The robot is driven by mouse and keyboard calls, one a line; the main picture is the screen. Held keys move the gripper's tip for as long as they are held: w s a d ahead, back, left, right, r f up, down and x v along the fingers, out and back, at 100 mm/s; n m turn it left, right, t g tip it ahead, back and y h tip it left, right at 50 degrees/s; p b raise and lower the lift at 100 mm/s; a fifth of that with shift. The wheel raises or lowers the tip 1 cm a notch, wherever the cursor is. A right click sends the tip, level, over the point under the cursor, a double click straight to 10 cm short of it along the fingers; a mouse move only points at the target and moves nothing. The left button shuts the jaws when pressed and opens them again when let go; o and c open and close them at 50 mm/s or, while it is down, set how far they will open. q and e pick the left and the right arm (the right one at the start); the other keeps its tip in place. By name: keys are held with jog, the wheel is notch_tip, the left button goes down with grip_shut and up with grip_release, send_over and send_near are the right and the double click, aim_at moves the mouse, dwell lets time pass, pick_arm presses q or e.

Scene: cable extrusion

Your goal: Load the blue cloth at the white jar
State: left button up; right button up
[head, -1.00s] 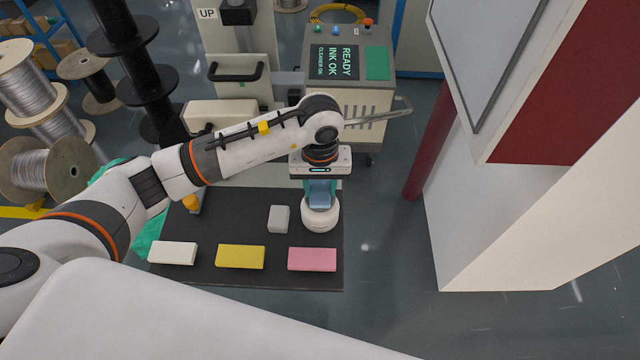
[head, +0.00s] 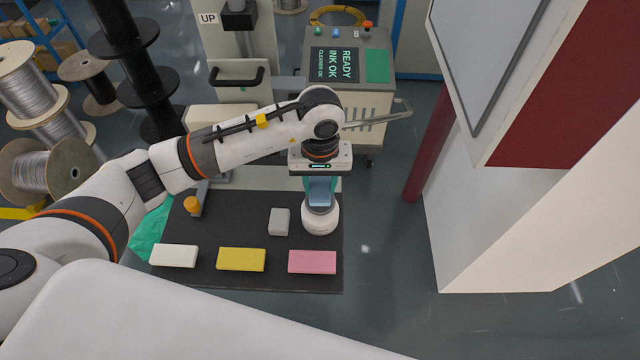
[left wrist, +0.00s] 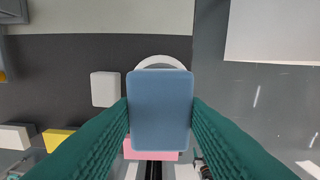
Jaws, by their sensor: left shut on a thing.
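My left gripper (head: 320,195) is shut on the blue cloth (head: 319,190), a flat blue block-like pad. It also shows in the left wrist view (left wrist: 160,110), between the two green fingers. The white jar (head: 320,219) stands on the black mat directly below the gripper in the head view. In the left wrist view the cloth covers most of the jar, and only its white rim (left wrist: 160,61) shows behind the cloth's upper edge. I cannot tell whether the cloth touches the jar. My right gripper is not in view.
On the black mat (head: 220,220) lie a small light grey block (head: 279,221), a white block (head: 174,256), a yellow block (head: 241,259) and a pink block (head: 312,261). An orange-topped item (head: 192,205) stands at the mat's left. A machine with a screen (head: 335,64) stands behind.

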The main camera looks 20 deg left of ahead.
aim_at(320, 187)
pick_arm(q)
jog(key=shift+r+p, duration=0.7)
jog(key=shift+r, duration=1.6)
